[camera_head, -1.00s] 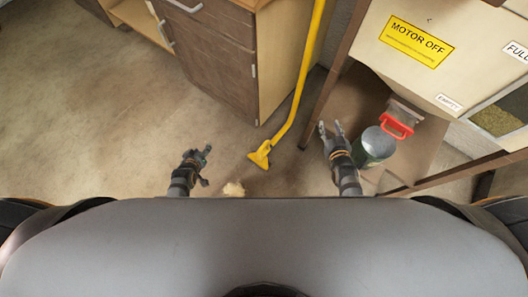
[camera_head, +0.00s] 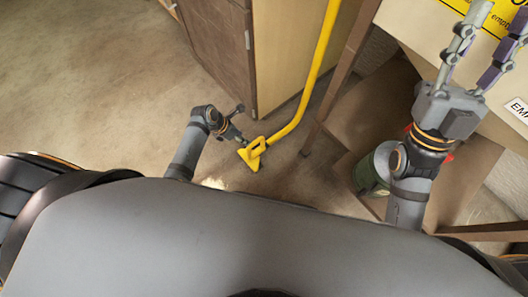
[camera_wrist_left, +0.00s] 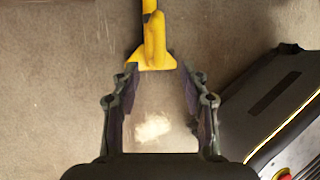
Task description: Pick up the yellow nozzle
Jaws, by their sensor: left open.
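The yellow nozzle (camera_head: 252,153) rests on the floor at the lower end of a yellow pipe (camera_head: 318,65). My left gripper (camera_head: 243,140) reaches down beside it from the left. In the left wrist view the nozzle (camera_wrist_left: 154,58) lies just beyond the fingertips of my left gripper (camera_wrist_left: 157,74), roughly centred between them. The jaws are open and empty; whether a fingertip touches the nozzle I cannot tell. My right gripper (camera_head: 503,25) is raised high at the right, its fingers apart, with nothing visible between them.
A wooden cabinet (camera_head: 220,50) stands behind the pipe. A brown post (camera_head: 340,75) stands right of it. A green canister (camera_head: 372,172) is partly hidden by my right arm. A pale debris patch (camera_wrist_left: 152,127) lies on the floor. Open floor (camera_head: 80,90) extends left.

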